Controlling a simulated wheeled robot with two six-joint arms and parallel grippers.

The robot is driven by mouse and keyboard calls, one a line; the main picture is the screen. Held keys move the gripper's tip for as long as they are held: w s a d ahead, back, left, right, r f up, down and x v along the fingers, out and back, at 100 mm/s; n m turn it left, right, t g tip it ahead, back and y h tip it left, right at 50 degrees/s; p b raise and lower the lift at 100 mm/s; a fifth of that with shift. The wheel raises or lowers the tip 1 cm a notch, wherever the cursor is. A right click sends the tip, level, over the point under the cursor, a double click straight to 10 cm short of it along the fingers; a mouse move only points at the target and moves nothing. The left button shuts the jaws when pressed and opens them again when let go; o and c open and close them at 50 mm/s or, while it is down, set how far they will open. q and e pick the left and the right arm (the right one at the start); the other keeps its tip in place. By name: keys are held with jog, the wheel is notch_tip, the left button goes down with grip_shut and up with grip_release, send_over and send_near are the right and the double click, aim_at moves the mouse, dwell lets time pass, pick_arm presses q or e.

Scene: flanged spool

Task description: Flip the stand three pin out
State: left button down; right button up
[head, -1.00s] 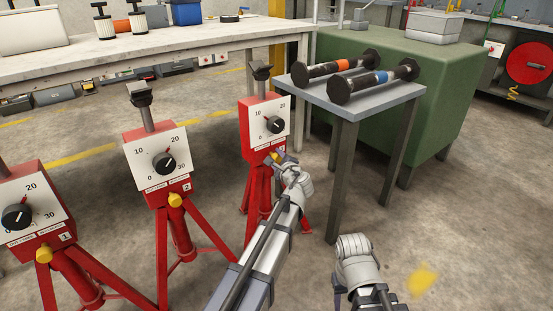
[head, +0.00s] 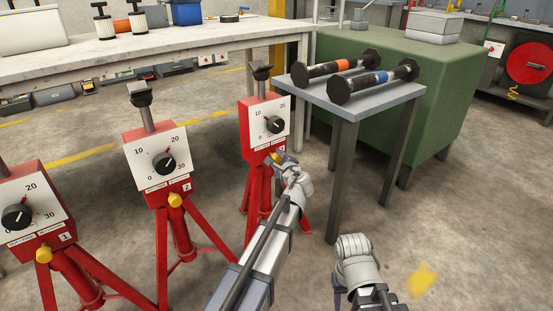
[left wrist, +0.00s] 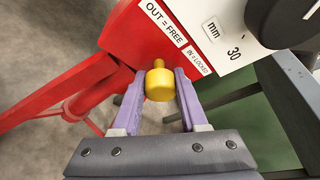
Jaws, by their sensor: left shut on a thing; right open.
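Stand three (head: 264,125), a red tripod with a dial plate, stands left of the small grey table in the head view. Its yellow pin (left wrist: 159,82) pokes from the red body (left wrist: 130,45) in the left wrist view, with a short stem showing behind the knob. The label (left wrist: 172,30) beside it reads OUT = FREE, IN = LOCKED. My left gripper (head: 278,158) is at the pin, its purple fingers (left wrist: 160,90) shut on the knob from both sides. My right gripper (head: 338,295) is low in the head view, open and away from the stands; its fingers barely show.
Stand two (head: 157,165) and stand one (head: 35,215) stand to the left, with yellow pins. A green cabinet (head: 410,80) stands behind.

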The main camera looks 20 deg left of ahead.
pick_arm(q)
jog(key=shift+s+d, duration=1.1)
jog(key=shift+d, duration=0.25)
jog(key=shift+c, duration=2.2)
grip_release()
jog(key=p, duration=0.2)
send_near(280, 160)
jog(key=shift+d, duration=0.15)
